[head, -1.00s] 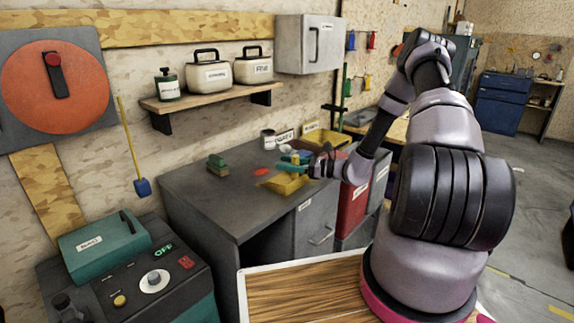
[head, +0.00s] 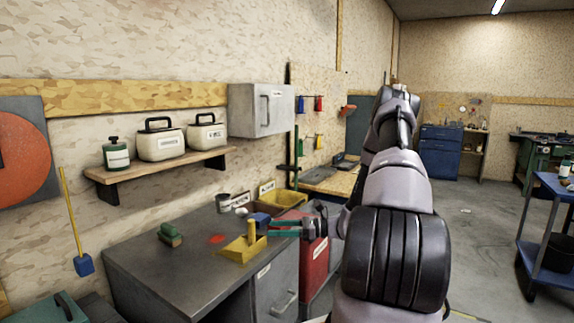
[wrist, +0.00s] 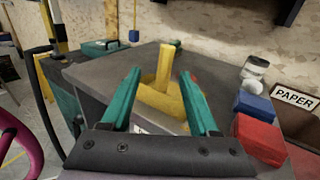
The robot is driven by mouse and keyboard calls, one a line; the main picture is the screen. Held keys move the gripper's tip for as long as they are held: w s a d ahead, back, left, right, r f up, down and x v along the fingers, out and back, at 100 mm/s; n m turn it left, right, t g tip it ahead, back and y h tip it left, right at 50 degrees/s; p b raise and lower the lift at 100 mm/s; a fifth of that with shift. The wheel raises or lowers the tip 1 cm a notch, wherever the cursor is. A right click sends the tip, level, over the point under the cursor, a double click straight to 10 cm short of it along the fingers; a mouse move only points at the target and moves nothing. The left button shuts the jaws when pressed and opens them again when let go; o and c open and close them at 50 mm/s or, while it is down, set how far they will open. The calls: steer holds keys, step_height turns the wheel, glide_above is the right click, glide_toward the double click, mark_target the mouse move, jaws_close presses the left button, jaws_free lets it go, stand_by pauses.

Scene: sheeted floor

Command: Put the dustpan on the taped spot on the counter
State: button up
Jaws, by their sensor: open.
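The yellow dustpan (head: 240,251) rests on the grey counter (head: 160,262) near its front edge, its handle pointing up. The red-orange taped spot (head: 217,239) is on the counter just behind and left of the dustpan, and looks bare. My gripper (head: 271,228) is open, with its teal fingers right of the dustpan's handle. In the wrist view the handle (wrist: 168,64) shows between and beyond the spread fingertips, apart from both. The pan's lower front is partly hidden by my gripper there. A sliver of the taped spot shows behind the right finger.
A green brush-like block (head: 170,235) lies left of the spot. A blue block (head: 258,220), a can (head: 223,201) and labelled bins stand at the counter's right end. A red block (wrist: 260,139) is near my right finger.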

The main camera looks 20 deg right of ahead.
steer(key=s+a+r+n+g+h, duration=0.35)
steer(key=s+r+n, duration=0.2)
steer(key=r, duration=0.35)
steer(key=s+a+r+n+g+h, duration=0.3)
steer(key=s+r+n+g+h, duration=0.15)
steer(key=r+n, duration=0.4)
steer(key=s+d+r+n+t+h, duration=0.2)
steer(key=s+r+n+t+h, duration=0.2)
steer(key=s+r, duration=1)
step_height(320, 180, up, 2)
steer(key=t+h, duration=0.2)
steer(key=t, duration=0.2)
steer(key=shift+r, duration=0.2)
